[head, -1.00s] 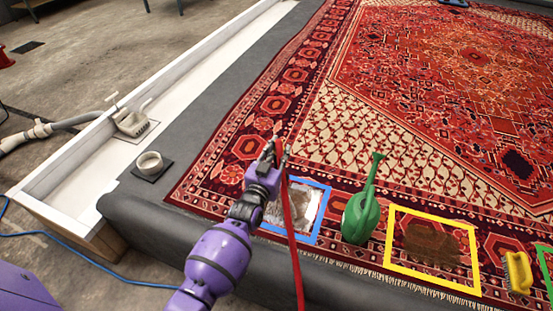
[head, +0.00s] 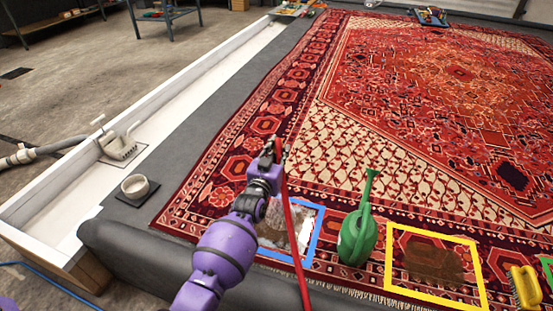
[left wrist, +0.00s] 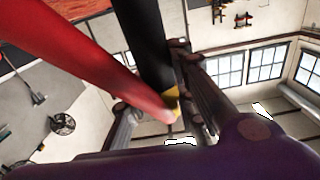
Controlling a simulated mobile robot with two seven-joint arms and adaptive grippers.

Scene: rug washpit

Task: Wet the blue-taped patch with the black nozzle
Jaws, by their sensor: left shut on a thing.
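My left gripper (head: 273,152) is shut on the black nozzle (left wrist: 148,45), which shows as a dark tube in the left wrist view. In the head view the nozzle is mostly hidden by the gripper. A red hose (head: 289,220) hangs from the gripper and passes in front of the blue-taped patch (head: 317,222). The patch lies on the rug's near border, with a brown and whitish area inside the tape. My gripper appears above and beyond it in the picture; its height is unclear. My right gripper is not in view.
A green watering can (head: 357,238) stands right of the blue patch. Beyond it are a yellow-taped patch (head: 388,272) and a yellow brush (head: 525,287). A white cup (head: 135,187) sits on a dark pad at left, beside the white trough (head: 60,205).

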